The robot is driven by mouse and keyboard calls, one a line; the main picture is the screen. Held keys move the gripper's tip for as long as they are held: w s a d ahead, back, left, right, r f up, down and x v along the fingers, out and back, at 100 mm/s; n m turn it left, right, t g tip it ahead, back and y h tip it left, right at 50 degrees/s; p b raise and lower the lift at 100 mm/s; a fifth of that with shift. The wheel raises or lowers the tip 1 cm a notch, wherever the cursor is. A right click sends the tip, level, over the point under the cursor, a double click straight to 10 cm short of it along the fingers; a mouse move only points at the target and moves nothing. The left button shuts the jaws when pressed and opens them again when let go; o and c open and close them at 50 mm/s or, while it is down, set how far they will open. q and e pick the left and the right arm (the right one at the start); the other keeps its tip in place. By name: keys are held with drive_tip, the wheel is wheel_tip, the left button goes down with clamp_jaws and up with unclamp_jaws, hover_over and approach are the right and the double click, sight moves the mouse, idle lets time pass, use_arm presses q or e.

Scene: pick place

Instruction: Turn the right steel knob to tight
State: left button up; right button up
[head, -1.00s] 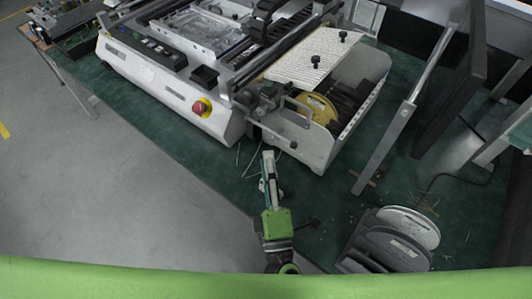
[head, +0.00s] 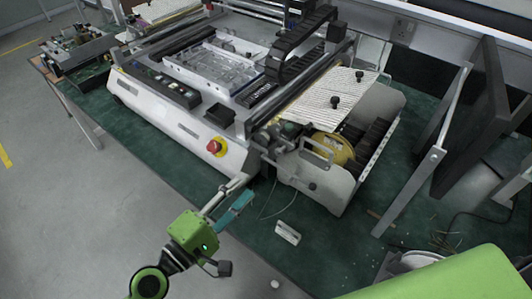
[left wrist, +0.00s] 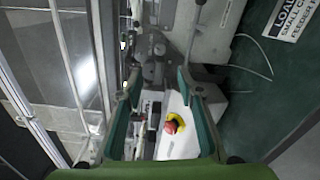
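The white machine (head: 190,125) stands on a green bench. Metal clamp parts (head: 272,135) sit at its near right corner, beside a white feeder housing (head: 325,185); I cannot single out the right steel knob or its setting. In the left wrist view, grey metal parts (left wrist: 153,48) lie beyond the fingertips. My left gripper (head: 240,190) is just in front of this corner, below the metal parts. In the left wrist view its two teal fingers (left wrist: 158,78) are spread apart with nothing gripped between them. My right gripper is out of view.
A red emergency stop button (head: 215,147) is on the machine's front; it also shows between the fingers in the left wrist view (left wrist: 173,124). A small white object (head: 287,232) lies on the bench. Grey posts (head: 408,195) stand on the right.

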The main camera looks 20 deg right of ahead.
sight(278, 154)
use_arm(q)
drive_tip(key=p+x, duration=0.2)
drive_tip(key=x, duration=1)
drive_tip(key=shift+w+d, duration=0.1)
drive_tip(key=shift+w+d+p, duration=0.3)
drive_tip(key=shift+w+d, duration=0.05)
drive_tip(key=shift+d, duration=0.1)
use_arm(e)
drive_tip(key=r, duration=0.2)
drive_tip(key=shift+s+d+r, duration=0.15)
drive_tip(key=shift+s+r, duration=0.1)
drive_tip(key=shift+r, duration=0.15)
use_arm(q)
clamp_jaws()
